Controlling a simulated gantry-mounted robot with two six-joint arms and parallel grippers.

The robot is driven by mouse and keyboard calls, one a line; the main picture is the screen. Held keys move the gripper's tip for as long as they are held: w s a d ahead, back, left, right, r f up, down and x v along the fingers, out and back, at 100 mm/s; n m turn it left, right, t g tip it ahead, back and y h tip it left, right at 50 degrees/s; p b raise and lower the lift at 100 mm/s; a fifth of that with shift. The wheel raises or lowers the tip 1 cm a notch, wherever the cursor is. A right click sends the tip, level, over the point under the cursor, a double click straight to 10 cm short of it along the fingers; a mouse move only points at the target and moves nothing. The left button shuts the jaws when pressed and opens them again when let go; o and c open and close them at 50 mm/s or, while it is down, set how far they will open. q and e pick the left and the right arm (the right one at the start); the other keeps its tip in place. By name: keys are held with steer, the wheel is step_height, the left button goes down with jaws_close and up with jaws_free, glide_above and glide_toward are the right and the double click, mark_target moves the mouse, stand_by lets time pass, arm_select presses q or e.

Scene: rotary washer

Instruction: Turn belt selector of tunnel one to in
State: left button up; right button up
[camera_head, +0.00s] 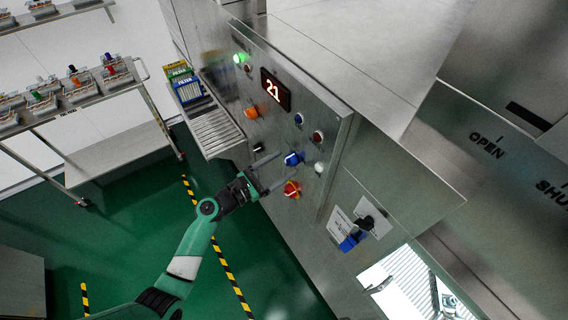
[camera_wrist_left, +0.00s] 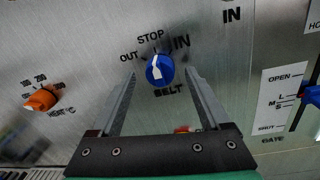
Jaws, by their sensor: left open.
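The belt selector (camera_wrist_left: 160,70) is a round blue knob with a white pointer on the steel panel, labelled OUT, STOP and IN, with BELT below it. Its pointer aims up, roughly at STOP. In the head view the blue knob (camera_head: 293,159) sits low on the panel, below the display. My left gripper (camera_head: 284,168) is open in front of the panel. In the left wrist view its fingers (camera_wrist_left: 160,76) lie one on each side of the knob, with gaps on both sides; contact is not seen. My right gripper is not in view.
An orange heat knob (camera_wrist_left: 40,100) is left of the belt knob. A red-and-yellow knob (camera_head: 292,190) is just below the belt knob. A gate lever (camera_head: 352,241) is at the right. A display (camera_head: 275,90) reads 21. A roller shelf (camera_head: 216,130) juts out left of the panel.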

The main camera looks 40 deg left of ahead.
arm_select(q)
steer(key=shift+w+d, duration=0.1)
steer(key=shift+w, duration=0.6)
jaws_close()
